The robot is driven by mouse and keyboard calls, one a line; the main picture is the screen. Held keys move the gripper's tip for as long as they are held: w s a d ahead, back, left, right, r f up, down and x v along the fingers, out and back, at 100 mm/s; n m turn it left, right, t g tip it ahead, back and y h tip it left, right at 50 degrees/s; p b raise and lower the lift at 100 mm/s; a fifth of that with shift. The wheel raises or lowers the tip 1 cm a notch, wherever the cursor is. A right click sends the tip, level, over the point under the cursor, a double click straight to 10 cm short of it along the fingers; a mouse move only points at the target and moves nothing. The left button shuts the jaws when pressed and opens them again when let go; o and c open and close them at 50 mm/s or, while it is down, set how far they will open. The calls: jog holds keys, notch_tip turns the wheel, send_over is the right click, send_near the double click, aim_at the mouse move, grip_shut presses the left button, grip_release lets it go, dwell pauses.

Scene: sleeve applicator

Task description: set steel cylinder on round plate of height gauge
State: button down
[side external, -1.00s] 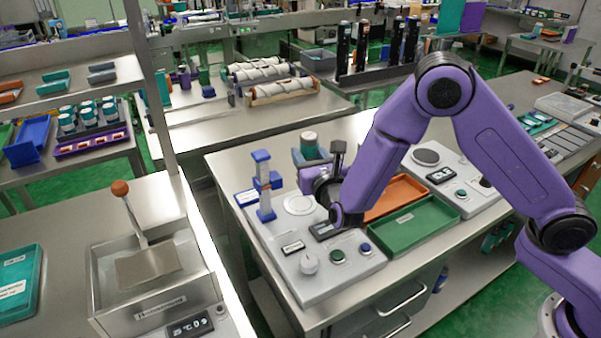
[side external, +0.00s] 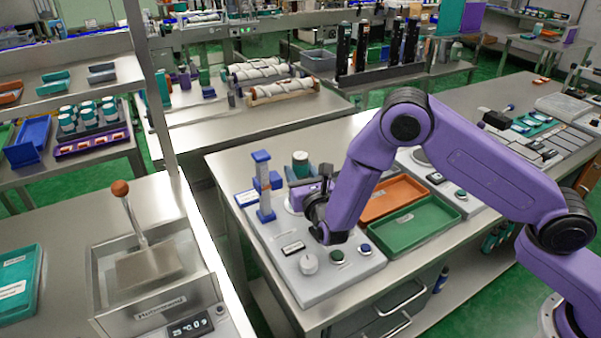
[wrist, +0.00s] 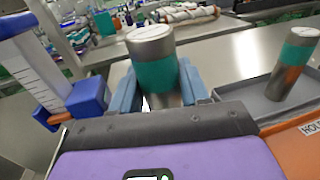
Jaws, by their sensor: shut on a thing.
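A steel cylinder with a teal band (wrist: 155,72) stands upright between the blue fingers of my gripper (wrist: 152,88), which is shut on it. In the side view the cylinder (side external: 300,160) shows behind my purple wrist, with my gripper (side external: 307,178) around it. The height gauge (side external: 264,185), a white and blue column, stands just left of the cylinder; it also fills the left of the wrist view (wrist: 38,72). The round plate (side external: 288,206) is mostly hidden by my wrist. I cannot tell whether the cylinder's base touches it.
A second teal-banded cylinder (wrist: 292,65) stands in a grey tray (wrist: 248,88) to the right. The grey console (side external: 320,283) has a knob and buttons in front. An orange bin (side external: 395,195) and a green bin (side external: 420,228) lie right of my wrist.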

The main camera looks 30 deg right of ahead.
jog(key=c, duration=0.5)
grip_release()
jog(key=shift+f, duration=0.1)
jog(key=shift+c, duration=0.2)
jog(key=s, duration=0.4)
jog(key=s+a, duration=0.1)
jog(key=s, duration=0.3)
jog(key=s+a, duration=0.1)
jog(key=s, duration=0.2)
jog(key=shift+s+a, duration=0.15)
jog(key=shift+s, duration=0.25)
jog(key=shift+r, duration=0.2)
